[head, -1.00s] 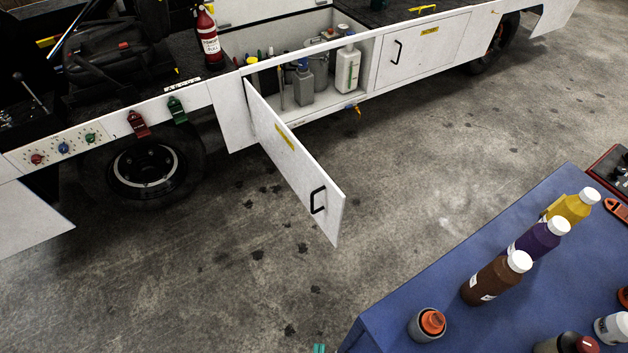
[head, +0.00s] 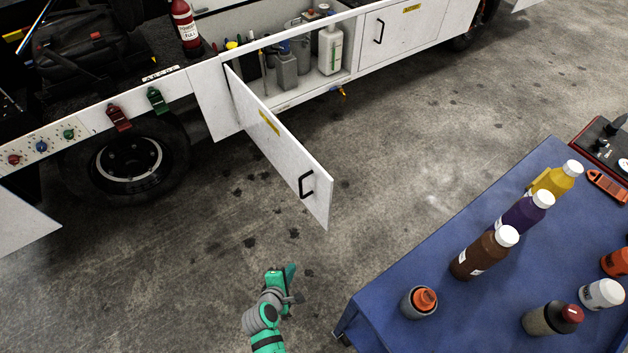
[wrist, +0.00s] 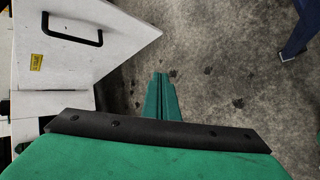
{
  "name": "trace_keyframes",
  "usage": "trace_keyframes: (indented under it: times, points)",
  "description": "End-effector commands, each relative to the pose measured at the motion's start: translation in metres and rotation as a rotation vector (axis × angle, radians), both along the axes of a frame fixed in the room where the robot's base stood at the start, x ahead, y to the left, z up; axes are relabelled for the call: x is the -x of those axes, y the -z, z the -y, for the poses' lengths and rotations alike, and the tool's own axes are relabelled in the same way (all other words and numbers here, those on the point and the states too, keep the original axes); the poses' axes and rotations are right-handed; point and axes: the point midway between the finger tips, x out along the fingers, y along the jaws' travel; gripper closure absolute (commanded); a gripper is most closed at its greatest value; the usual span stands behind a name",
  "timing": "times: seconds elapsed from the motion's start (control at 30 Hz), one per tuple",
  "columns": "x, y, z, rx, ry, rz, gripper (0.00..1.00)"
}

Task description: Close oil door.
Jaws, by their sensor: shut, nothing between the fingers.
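The oil door (head: 281,150) is a white panel with a yellow label and a black handle (head: 306,184). It stands swung open, hinged at its left edge beside the open compartment (head: 335,90). My gripper (head: 290,272) is shut and empty, below the door's free end in the head view and apart from it. In the wrist view the shut green fingers (wrist: 162,98) point over the floor.
A blue table (head: 390,295) with several bottles stands at the right; its leg shows in the wrist view (wrist: 297,40). A wheel (head: 127,165) is left of the door. Containers stand in the compartment. The floor (head: 215,250) between door and table is clear.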

Motion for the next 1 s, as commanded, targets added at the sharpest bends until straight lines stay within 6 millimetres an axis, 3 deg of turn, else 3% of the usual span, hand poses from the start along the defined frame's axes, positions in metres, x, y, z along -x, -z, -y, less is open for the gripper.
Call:
trace_keyframes:
  times: [0.03, 0.27, 0.5, 0.73, 1.0]
  points:
    - [-0.021, -0.004, -0.005, 0.081, -0.029, -0.011, 1.00]
    - [-0.095, -0.041, -0.013, 0.494, -0.110, -0.099, 1.00]
    - [-0.155, -0.116, -0.026, 0.866, -0.105, -0.195, 1.00]
    - [-0.177, -0.169, -0.035, 1.049, -0.061, -0.263, 1.00]
    - [-0.189, -0.175, -0.024, 1.083, -0.048, -0.281, 1.00]
